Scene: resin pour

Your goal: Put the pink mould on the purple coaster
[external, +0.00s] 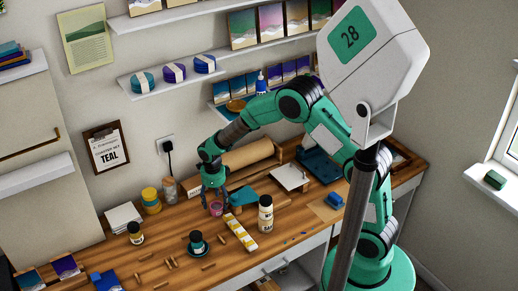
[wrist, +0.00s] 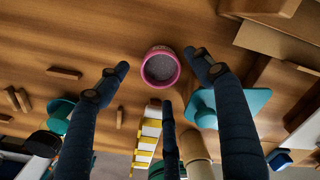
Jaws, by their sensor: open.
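The pink mould (external: 216,209) is a small round cup standing on the wooden bench. In the wrist view the pink mould (wrist: 160,52) shows from above, with a greyish inside, between my fingertips. My gripper (external: 214,197) points down just above and around it, with its three dark fingers spread. No finger clearly touches the mould. I cannot make out a single purple coaster on the bench. A purple wrapped bundle (external: 175,73), perhaps coasters, lies on the wall shelf between a teal one and a blue one.
A teal flat piece (external: 243,195) lies right of the mould, and a white and yellow strip (external: 237,233) lies in front. A cream bottle (external: 265,214) stands nearby. A dark jar (external: 196,240) stands on a teal round at front left. Several small wooden sticks lie scattered on the left.

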